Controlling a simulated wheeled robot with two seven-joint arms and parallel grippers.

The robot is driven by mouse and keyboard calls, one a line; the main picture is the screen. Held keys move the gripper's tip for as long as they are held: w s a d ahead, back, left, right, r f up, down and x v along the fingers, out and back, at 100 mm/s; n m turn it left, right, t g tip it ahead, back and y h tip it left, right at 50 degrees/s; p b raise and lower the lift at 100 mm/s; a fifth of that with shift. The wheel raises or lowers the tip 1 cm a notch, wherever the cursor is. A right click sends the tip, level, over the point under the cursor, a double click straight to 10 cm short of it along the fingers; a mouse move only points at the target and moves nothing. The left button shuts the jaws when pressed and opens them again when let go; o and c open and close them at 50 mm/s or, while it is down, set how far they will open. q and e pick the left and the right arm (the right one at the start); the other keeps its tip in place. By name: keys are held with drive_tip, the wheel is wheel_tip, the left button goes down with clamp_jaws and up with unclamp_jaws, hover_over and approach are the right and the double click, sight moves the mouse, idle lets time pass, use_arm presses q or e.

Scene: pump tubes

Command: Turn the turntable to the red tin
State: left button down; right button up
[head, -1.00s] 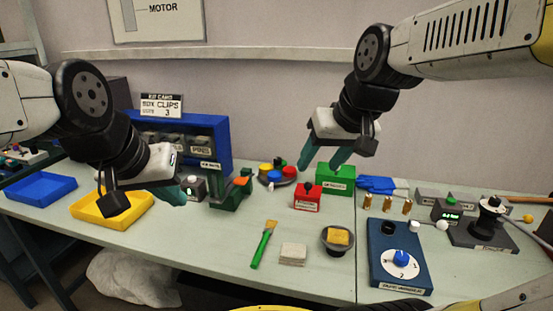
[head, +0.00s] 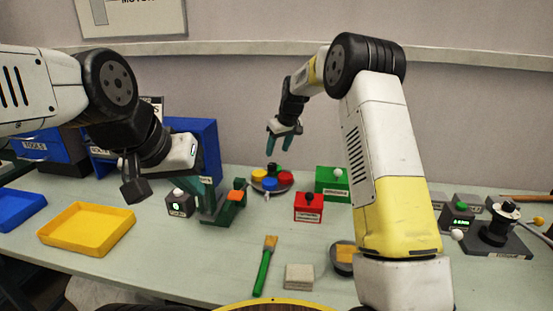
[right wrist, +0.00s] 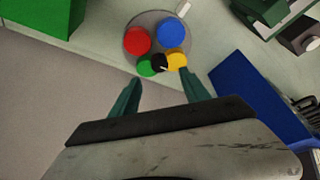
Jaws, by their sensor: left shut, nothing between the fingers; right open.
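The turntable is a grey disc (head: 258,187) at the back of the bench, carrying a red tin (head: 286,178), a blue tin (head: 269,184), a yellow tin (head: 260,174) and a green tin partly hidden. In the right wrist view the red tin (right wrist: 138,40) and blue tin (right wrist: 171,33) lie farther from my fingers, the yellow tin (right wrist: 177,61) and green tin (right wrist: 145,67) nearer, with a black knob (right wrist: 160,62) between those two. My right gripper (head: 284,147) is open, above and behind the turntable, fingers pointing down. My left gripper (head: 207,203) is shut and empty, beside a green fixture.
A green box (head: 333,186) and a red box (head: 308,208) stand right of the turntable. The green fixture (head: 228,208) and blue rack (head: 200,140) are to its left. A brush (head: 264,264) and a pale block (head: 298,276) lie in front. A small white piece (right wrist: 183,8) sits by the disc's edge.

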sight(273, 164)
drive_tip(key=x, duration=0.8)
drive_tip(key=shift+w+f, duration=0.2)
drive_tip(key=shift+f, duration=0.05)
drive_tip(key=shift+c, duration=0.2)
clamp_jaws()
idle(1.0)
